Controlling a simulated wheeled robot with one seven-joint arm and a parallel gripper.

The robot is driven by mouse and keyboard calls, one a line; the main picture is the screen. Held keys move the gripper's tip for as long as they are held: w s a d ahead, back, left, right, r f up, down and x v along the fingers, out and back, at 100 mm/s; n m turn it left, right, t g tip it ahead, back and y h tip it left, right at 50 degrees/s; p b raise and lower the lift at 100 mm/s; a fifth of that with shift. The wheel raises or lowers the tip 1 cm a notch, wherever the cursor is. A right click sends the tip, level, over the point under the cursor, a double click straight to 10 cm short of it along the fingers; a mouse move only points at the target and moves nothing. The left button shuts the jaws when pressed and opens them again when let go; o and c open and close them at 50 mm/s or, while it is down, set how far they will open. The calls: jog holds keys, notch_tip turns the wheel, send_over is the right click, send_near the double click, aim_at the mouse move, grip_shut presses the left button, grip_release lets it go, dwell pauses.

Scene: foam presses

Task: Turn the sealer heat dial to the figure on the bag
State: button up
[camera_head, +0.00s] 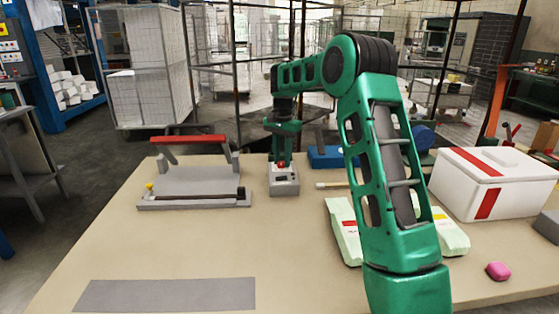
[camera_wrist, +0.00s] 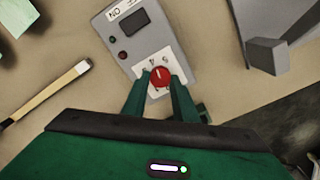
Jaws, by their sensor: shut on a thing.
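The grey sealer control box (camera_head: 284,190) stands at the far middle of the table; it also shows in the wrist view (camera_wrist: 128,42) with a dark display, a switch marked ON and small buttons. Its red heat dial (camera_wrist: 160,77) sits on a white face with figures around it, partly covered. My gripper (camera_wrist: 159,84) points down with a finger on either side of the dial, shut on it. A white line on the dial points roughly up in the wrist view. Pale green bags (camera_head: 345,228) lie behind my arm; I cannot read a figure on them.
The bar sealer (camera_head: 195,188) with a raised red handle (camera_head: 188,139) stands left of the box. A blue object (camera_head: 325,156) and a pale stick (camera_head: 333,184) lie to its right. A white red-striped box (camera_head: 497,180) and pink lump (camera_head: 498,270) are at right. The front left has a flat grey mat (camera_head: 165,295).

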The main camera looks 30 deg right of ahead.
aim_at(280, 163)
jog(key=shift+a+m, duration=0.4)
jog(key=shift+m, duration=0.1)
jog(key=shift+a, duration=0.1)
jog(key=o, duration=1.1)
jog(key=shift+w, duration=0.1)
jog(key=shift+c, duration=0.2)
jog(key=shift+d+r, duration=0.1)
jog(key=shift+d, duration=0.15)
notch_tip(280, 163, up, 10)
jog(key=shift+r, duration=0.25)
